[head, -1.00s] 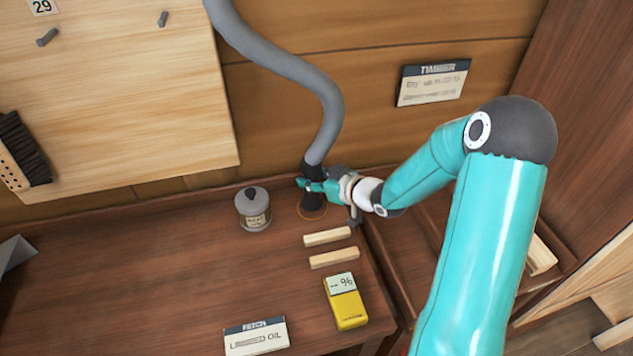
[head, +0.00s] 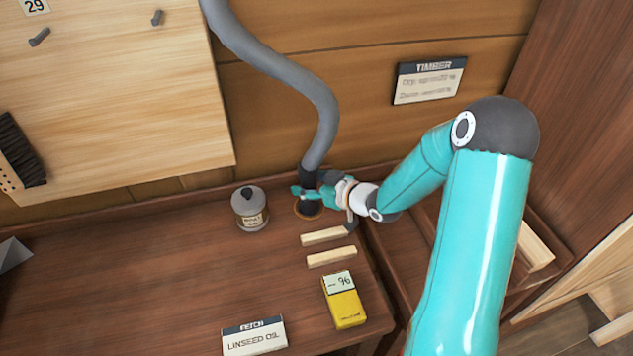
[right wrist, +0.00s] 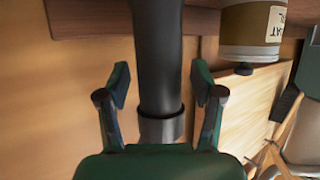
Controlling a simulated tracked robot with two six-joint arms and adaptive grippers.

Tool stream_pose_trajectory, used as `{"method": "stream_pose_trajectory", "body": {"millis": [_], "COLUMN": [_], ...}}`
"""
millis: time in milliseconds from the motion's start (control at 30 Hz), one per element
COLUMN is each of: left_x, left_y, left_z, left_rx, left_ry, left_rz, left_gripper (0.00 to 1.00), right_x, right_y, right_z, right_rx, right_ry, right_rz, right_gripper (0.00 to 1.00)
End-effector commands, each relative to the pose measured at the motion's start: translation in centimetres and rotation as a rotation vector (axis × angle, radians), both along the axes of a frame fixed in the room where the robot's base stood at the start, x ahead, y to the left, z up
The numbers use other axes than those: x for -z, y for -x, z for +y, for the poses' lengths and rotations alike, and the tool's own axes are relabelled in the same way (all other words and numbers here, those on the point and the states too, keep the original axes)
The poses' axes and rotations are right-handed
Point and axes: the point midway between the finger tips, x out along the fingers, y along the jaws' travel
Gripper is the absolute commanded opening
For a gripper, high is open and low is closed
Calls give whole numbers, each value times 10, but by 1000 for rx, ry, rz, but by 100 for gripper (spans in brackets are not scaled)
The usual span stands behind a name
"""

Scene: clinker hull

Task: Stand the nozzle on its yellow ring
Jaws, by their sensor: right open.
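The nozzle (head: 309,207) is the black end piece of the grey hose (head: 321,135). It stands upright at the back right of the bench, with its foot within the thin yellow-orange ring (head: 297,212). My right gripper (head: 302,191) is around the nozzle from the right, and its near finger hides part of it. In the right wrist view the dark nozzle (right wrist: 158,60) runs between the two open fingers (right wrist: 160,97), with a gap on each side. Whether the foot sits exactly centred on the ring is hard to tell. My left gripper is not in view.
A grey lidded can (head: 249,208) stands left of the nozzle. Two pale wood strips (head: 325,236), a yellow meter (head: 343,300) and a linseed oil card (head: 254,336) lie nearer. A timber bin (head: 430,230) is at the right. The bench's left middle is clear.

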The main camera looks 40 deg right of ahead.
Motion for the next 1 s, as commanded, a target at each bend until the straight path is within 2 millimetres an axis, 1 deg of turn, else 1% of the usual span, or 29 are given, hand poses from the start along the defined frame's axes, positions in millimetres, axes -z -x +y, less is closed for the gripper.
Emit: {"method": "stream_pose_trajectory", "body": {"millis": [100, 233, 600, 700, 833, 1000], "left_x": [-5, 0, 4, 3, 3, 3], "left_y": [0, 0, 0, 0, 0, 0], "left_z": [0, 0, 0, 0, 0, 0], "left_rx": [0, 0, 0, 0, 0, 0], "left_ry": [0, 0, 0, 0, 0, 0], "left_rz": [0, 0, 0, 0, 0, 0], "left_gripper": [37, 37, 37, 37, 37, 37], "right_x": [-5, -8, -37, -43, -47, -49], "right_y": [0, 15, 83, 97, 108, 112], "right_z": [0, -2, -6, -7, -6, -6], "right_rx": [0, 4, 6, 6, 4, 2], "right_ry": [0, 1, 3, 3, 2, 0], "right_rz": [0, -1, 0, -1, 0, 1], "right_gripper": [67, 67, 67, 67, 67, 67]}}
